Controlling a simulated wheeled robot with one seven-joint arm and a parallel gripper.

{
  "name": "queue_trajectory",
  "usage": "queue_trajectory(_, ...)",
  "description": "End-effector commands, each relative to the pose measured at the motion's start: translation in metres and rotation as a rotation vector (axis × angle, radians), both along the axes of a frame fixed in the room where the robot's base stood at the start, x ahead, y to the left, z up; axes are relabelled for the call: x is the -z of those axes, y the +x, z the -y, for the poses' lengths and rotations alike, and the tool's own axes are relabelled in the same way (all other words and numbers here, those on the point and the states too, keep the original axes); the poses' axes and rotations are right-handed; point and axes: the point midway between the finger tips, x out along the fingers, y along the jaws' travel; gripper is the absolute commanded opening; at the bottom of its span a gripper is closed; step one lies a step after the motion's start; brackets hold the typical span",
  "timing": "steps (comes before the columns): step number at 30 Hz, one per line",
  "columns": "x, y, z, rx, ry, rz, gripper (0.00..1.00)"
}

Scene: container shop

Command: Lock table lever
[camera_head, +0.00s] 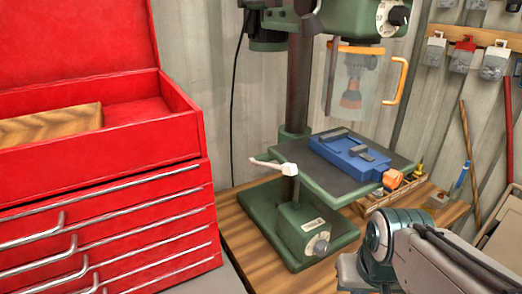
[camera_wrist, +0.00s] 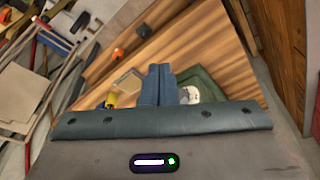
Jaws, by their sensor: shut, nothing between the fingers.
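A green drill press stands on a wooden bench. Its table (camera_head: 318,187) carries a blue vise (camera_head: 348,155). In the head view my arm is at the lower right, apart from the lever, and the fingertips are not clear there. The lever does not show clearly in the wrist view.
A red tool chest (camera_head: 100,200) with an open lid fills the left. A clear drill guard with an orange handle (camera_head: 397,80) hangs above the table. A wooden tray (camera_head: 395,192) with small tools is behind my arm. The bench (camera_head: 240,215) has bare wood left of the press.

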Motion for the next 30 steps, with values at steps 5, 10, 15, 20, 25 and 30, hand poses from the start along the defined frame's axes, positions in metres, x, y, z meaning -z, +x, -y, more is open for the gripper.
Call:
queue_trajectory(5,0.000,0.000,0.000,0.000,0.000,0.000,0.00)
queue_trajectory(10,0.000,0.000,0.000,0.001,0.000,0.000,0.00)
queue_trajectory(15,-0.013,0.009,-0.002,-0.015,-0.001,0.006,0.00)
queue_trajectory(20,-0.065,0.044,-0.015,-0.092,-0.003,0.019,0.00)
queue_trajectory(25,-0.135,0.087,-0.040,-0.214,-0.001,0.035,0.00)
queue_trajectory(30,-0.197,0.122,-0.068,-0.338,0.007,0.062,0.00)
